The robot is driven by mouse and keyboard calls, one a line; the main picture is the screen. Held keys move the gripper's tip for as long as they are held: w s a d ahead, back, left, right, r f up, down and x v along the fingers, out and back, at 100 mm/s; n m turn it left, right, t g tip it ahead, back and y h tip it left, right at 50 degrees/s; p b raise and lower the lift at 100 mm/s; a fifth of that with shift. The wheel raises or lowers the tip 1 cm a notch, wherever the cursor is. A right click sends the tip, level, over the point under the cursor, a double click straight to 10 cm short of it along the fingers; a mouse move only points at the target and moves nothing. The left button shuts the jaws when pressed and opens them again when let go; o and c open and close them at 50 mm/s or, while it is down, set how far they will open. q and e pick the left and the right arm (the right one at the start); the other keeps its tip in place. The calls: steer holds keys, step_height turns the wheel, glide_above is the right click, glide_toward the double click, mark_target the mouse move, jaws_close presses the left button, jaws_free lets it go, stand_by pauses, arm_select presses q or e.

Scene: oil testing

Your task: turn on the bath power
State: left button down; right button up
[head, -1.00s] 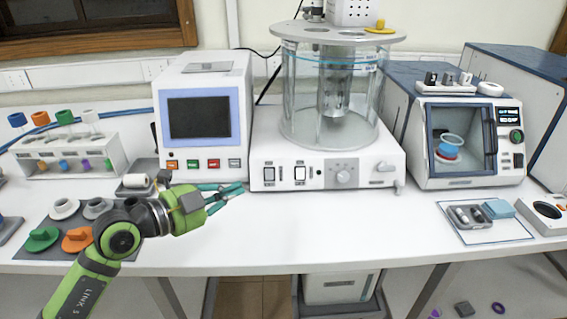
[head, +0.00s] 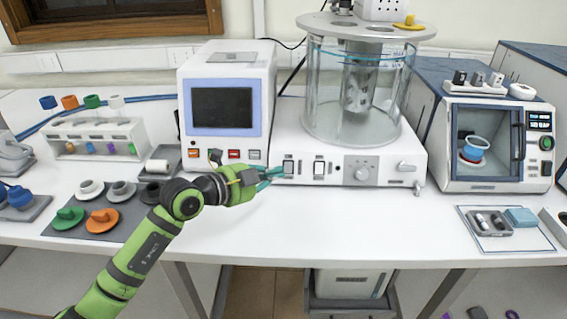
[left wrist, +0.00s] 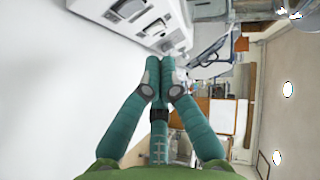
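The bath is a clear glass cylinder (head: 345,110) on a white base (head: 385,142). My right gripper is out of view.
A white unit with a dark screen (head: 222,108) and coloured buttons stands left of the bath. A blue-grey machine with a glass door (head: 483,148) stands to its right. Stoppers on a grey mat (head: 128,223) lie left of my arm. The table front (head: 340,225) is clear.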

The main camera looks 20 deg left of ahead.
mark_target(288, 168)
arm_select(q)
steer(key=w, duration=0.1)
steer(key=w+f, duration=0.1)
steer(key=w, duration=0.3)
steer(key=shift+d+f, duration=0.4)
steer(key=shift+w+a+f, duration=0.15)
steer(key=shift+w+f, duration=0.05)
steer(key=shift+w, duration=0.3)
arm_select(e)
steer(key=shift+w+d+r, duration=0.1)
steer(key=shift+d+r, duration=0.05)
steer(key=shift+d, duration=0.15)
